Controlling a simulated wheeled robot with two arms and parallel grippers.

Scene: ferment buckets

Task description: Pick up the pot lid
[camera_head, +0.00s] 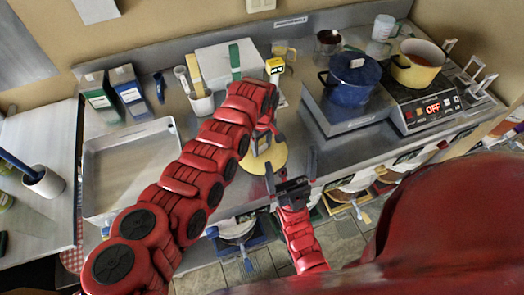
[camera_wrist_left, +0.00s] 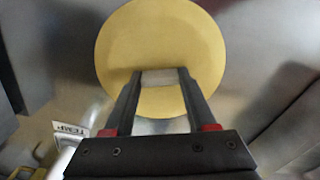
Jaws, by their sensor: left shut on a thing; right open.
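The yellow round pot lid (camera_head: 272,158) is near the counter's front edge in the head view, partly hidden by my left arm and gripper. In the left wrist view the lid (camera_wrist_left: 160,45) fills the upper middle. My left gripper (camera_wrist_left: 158,80) is shut on the light grey handle (camera_wrist_left: 158,98) at the lid's middle. I cannot tell whether the lid touches the counter. My right gripper (camera_head: 291,172) is open and empty, just right of the lid near the front edge. A yellow pot (camera_head: 416,70) with red contents stands uncovered at the right.
The yellow pot stands on a hot plate (camera_head: 432,110) reading OFF. A blue lidded pot (camera_head: 350,80) stands left of it on a grey appliance (camera_head: 340,122). A metal tray (camera_head: 130,165), cartons (camera_head: 128,93) and a utensil holder (camera_head: 202,103) are at the left.

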